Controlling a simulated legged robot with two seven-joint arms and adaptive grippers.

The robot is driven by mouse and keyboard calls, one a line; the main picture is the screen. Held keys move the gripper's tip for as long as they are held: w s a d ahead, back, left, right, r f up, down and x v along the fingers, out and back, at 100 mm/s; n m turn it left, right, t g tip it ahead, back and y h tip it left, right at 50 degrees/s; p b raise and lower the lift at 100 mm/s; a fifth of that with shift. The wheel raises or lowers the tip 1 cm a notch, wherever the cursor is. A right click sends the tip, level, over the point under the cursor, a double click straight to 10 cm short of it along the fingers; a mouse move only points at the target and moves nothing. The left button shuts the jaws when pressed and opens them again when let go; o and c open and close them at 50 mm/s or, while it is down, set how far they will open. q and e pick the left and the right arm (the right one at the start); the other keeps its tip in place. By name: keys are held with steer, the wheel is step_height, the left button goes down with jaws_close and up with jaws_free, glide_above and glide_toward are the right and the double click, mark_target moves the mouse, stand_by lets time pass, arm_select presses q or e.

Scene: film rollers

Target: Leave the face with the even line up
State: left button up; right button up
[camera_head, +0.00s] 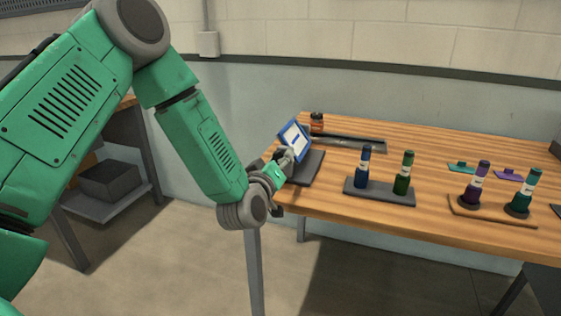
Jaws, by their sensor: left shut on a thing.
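My left gripper (282,172) reaches in from the left to the table's left end and is shut on a blue-framed panel (294,140). The panel is tilted, with a pale face carrying a small blue mark turned partly toward me. Its other face is hidden, and the mark is too small to read as an even line or not. A dark flat stand (306,168) lies just below and behind the gripper; I cannot tell if the panel touches it. My right gripper is not in view.
A blue roller (363,166) and a green roller (403,173) stand upright on a dark base (378,192). A dark long tray (350,141) and small jar (317,122) are behind.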

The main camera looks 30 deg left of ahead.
arm_select(q)
steer(key=n, duration=0.2)
steer(key=n+b, duration=0.1)
steer(key=n, duration=0.2)
steer(key=shift+f+n, duration=0.2)
steer(key=shift+n, duration=0.1)
steer(key=n+b, duration=0.2)
steer(key=n, duration=0.2)
steer(key=shift+s+n, duration=0.1)
steer(key=shift+n, duration=0.3)
steer(key=shift+f, duration=0.1)
steer(key=o, duration=1.1)
steer(key=shift+c, duration=0.2)
steer(key=shift+o, duration=0.6)
steer(key=shift+a, duration=0.1)
steer(key=shift+n, duration=0.3)
